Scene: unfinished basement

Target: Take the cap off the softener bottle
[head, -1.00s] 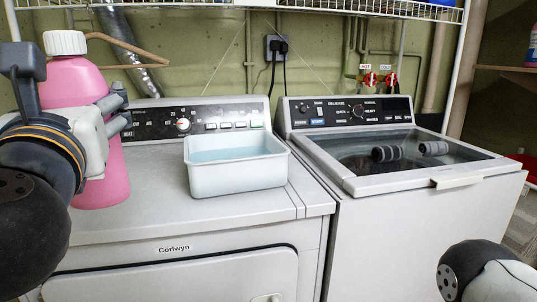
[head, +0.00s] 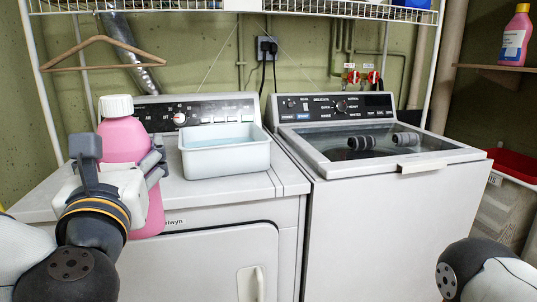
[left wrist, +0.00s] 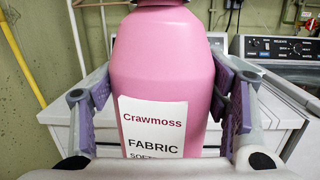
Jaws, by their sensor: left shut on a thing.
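The softener bottle (head: 125,138) is pink with a white cap (head: 117,106) on its top. It stands roughly upright in the head view, in front of the dryer's left part. My left gripper (head: 158,163) is shut on the bottle's body, below the cap. In the left wrist view the bottle (left wrist: 163,70) fills the middle, with a finger on each side and a white label reading "Crawmoss FABRIC". The cap is cut off at the top there. My right gripper is out of view; only part of my right arm shows at the lower right of the head view.
A white dryer (head: 215,210) bears a grey-white tub (head: 226,160) of bluish liquid. A washer (head: 400,215) stands to its right, with two dark grey rolls on its lid. Another pink bottle (head: 515,38) stands on a shelf at the upper right. A wooden hanger (head: 100,43) hangs at left.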

